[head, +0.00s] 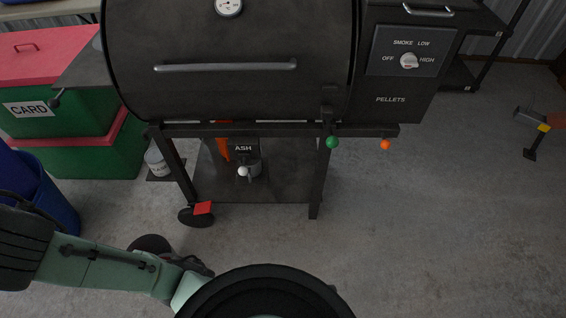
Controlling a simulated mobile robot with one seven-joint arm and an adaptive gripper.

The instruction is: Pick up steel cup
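No steel cup can be made out for certain. A small grey metal-looking container (254,168) is under the grill, below a dark part lettered ASH; it may be a cup or a pail, too small and dark to tell. A white ball-shaped knob shows in front of it. My arm crosses the lower left and bottom of the head view, well in front of the grill. My gripper cannot be made out in this view.
A black pellet grill (230,95) fills the upper middle. Green boxes with red lids (65,115), a white pail (156,161) and a blue bin (45,200) stand at left. A grey-and-orange tool (540,125) is at right. The concrete floor (440,220) at lower right is clear.

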